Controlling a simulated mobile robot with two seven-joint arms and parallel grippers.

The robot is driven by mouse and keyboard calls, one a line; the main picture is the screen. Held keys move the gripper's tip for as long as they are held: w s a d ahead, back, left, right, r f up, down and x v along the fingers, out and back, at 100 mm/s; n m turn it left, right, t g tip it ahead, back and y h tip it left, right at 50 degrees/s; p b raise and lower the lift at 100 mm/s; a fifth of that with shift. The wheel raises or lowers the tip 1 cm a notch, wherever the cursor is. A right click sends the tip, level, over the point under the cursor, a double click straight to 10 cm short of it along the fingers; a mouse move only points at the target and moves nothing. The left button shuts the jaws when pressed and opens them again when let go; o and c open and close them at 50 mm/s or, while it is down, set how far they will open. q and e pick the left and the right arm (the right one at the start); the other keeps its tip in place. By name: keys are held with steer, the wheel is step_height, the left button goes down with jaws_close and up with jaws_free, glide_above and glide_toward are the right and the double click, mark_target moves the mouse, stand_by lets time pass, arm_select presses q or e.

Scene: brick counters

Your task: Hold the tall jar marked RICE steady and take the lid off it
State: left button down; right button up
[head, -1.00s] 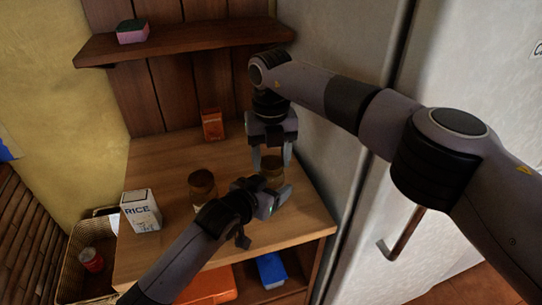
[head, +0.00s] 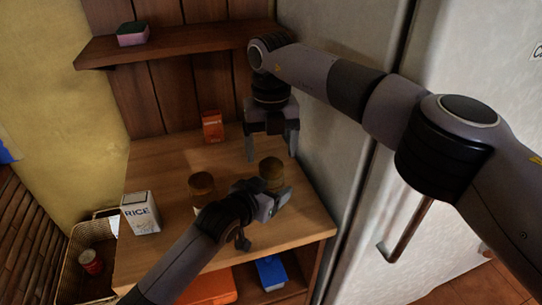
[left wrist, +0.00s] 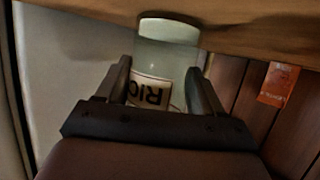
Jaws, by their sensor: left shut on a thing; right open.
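The tall RICE jar shows in the left wrist view (left wrist: 165,60), upside down in the picture, clear with a pale label reading "RIC". My left gripper (left wrist: 155,95) is shut around its body; in the head view this gripper (head: 275,203) is at the counter's right side. The brown lid (head: 272,170) shows above the left gripper and appears to be on the jar; the left wrist view hides it. My right gripper (head: 272,158) is open, pointing down, its fingers apart on either side above the lid, holding nothing.
Another brown-lidded jar (head: 202,185) stands left of the left gripper. A white RICE box (head: 140,213) is at the counter's left edge. A red-orange box (head: 212,127) is at the back. The fridge (head: 345,150) stands close on the right.

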mark_target(271, 164)
steer(key=shift+r, duration=0.7)
steer(key=shift+c, duration=0.5)
steer(key=r+m, duration=0.1)
steer(key=m, duration=0.2)
steer(key=shift+r+m, duration=0.4)
steer(key=r+m, duration=0.1)
steer(key=m, duration=0.2)
steer(key=shift+r+m, duration=0.2)
steer(key=shift+m, duration=0.1)
steer(key=shift+f, duration=3.95)
steer(key=c, duration=1.1)
steer(key=shift+o, duration=0.2)
steer(key=n, duration=0.9)
steer(key=shift+n, duration=0.4)
